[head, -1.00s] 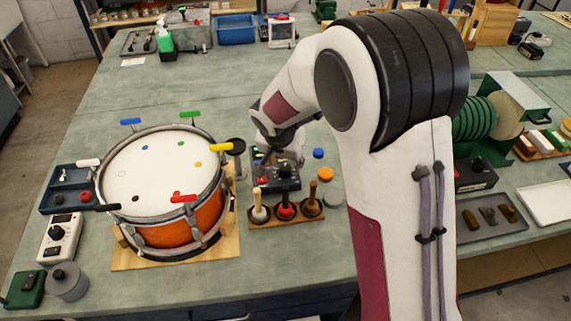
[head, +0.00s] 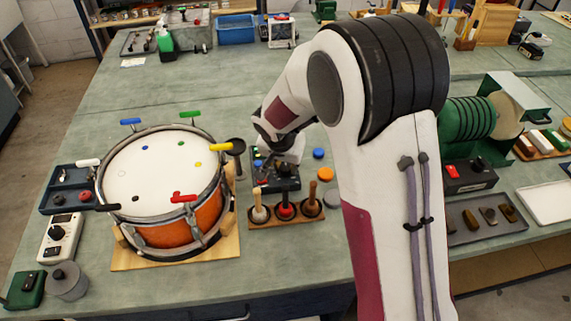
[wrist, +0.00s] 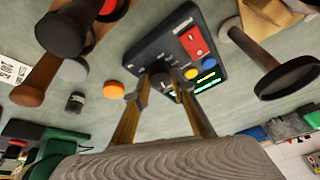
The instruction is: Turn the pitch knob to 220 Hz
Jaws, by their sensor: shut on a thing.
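The dark control box (head: 275,179) stands right of the drum in the head view. It also shows in the wrist view (wrist: 150,50), with a red panel, yellow and blue buttons and a lit green display (wrist: 208,84) too small to read. My gripper (wrist: 164,90) is over the box, its two fingers closed on either side of a small dark knob (wrist: 160,78). The knob's label and pointer cannot be made out. In the head view my wrist partly hides the box, and the fingertips are not clear.
The orange drum (head: 165,185) with coloured clamps is left of the box. A wooden rack (head: 287,212) with several upright mallets stands close in front of it. A blue cap (head: 319,153) and an orange cap (head: 324,174) lie to its right.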

